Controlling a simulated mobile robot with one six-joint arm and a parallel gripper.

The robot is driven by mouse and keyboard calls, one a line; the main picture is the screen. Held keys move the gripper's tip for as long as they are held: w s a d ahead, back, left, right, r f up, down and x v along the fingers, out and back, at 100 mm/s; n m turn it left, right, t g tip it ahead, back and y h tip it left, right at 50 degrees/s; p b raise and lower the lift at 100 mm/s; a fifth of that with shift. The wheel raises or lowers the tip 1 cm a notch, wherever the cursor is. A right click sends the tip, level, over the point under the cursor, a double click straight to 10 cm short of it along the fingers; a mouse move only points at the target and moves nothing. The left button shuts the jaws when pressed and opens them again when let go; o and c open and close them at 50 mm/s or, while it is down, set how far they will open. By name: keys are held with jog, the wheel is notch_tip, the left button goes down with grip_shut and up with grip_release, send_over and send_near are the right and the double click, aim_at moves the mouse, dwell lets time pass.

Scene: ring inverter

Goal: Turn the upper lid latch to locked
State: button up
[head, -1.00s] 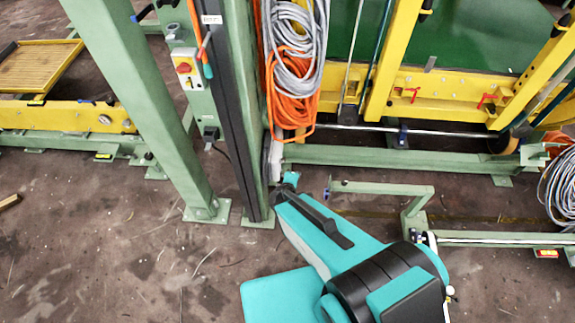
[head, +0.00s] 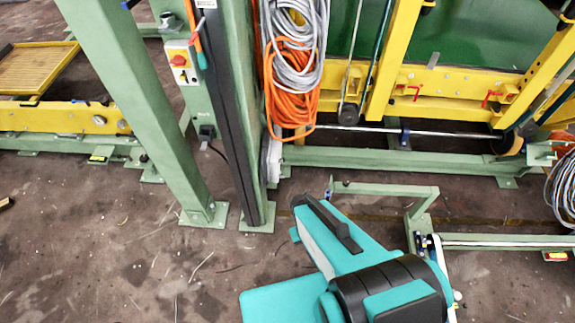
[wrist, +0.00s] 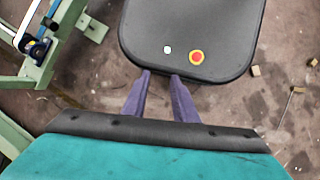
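No lid latch can be made out for certain. Two small red handles, the left one (head: 413,91) and the right one (head: 490,97), sit on the yellow frame in the head view; I cannot tell whether either is the upper lid latch. My gripper (wrist: 161,75) shows in the wrist view as two purple fingers with a narrow gap between their tips. It is empty and points over a dark rounded part that looks like my own base. In the head view my teal arm hides the gripper.
A green post (head: 140,110) stands left of my arm, beside a control box with a red knob (head: 180,61). Grey and orange cables (head: 292,85) hang behind. A low green bracket (head: 385,189) stands close to my arm. Open floor (head: 90,250) lies at the left.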

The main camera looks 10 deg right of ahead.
jog(key=shift+s+a+m+g+y, duration=0.3)
jog(key=shift+s+a+y, duration=0.15)
jog(key=shift+s+a, duration=0.25)
jog(key=shift+s+a+m+g+y, duration=0.25)
jog(key=shift+s+a+y, duration=0.2)
jog(key=shift+a, duration=0.35)
